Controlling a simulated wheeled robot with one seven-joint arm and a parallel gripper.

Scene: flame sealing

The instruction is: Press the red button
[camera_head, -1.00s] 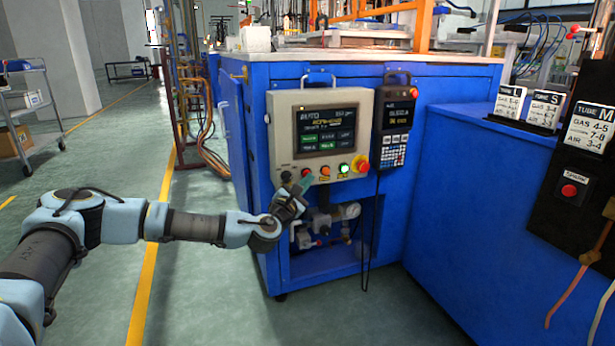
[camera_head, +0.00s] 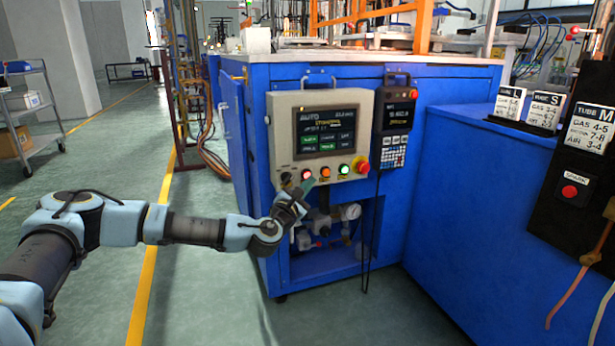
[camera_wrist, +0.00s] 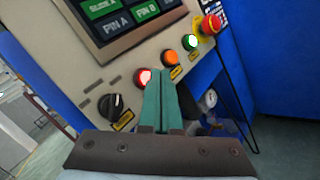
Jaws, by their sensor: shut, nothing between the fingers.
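The red button (camera_head: 306,174) is the leftmost of a row of round buttons under the screen on the beige control panel (camera_head: 283,130). In the wrist view the red button (camera_wrist: 143,77) glows pinkish white at its centre. My gripper (camera_head: 309,185) is at the panel's lower edge, just below the red button. In the wrist view my gripper (camera_wrist: 160,76) has its two green fingers together and empty. Their tips overlap the red button's right edge in the picture. I cannot tell whether they touch it.
To the right are an orange button (camera_wrist: 171,57), a green button (camera_wrist: 190,41) and a red mushroom knob (camera_wrist: 211,24). A black rotary switch (camera_wrist: 111,105) sits to the left. A handheld pendant (camera_head: 394,120) hangs beside the panel. Another red button (camera_head: 569,191) is on the black board at right.

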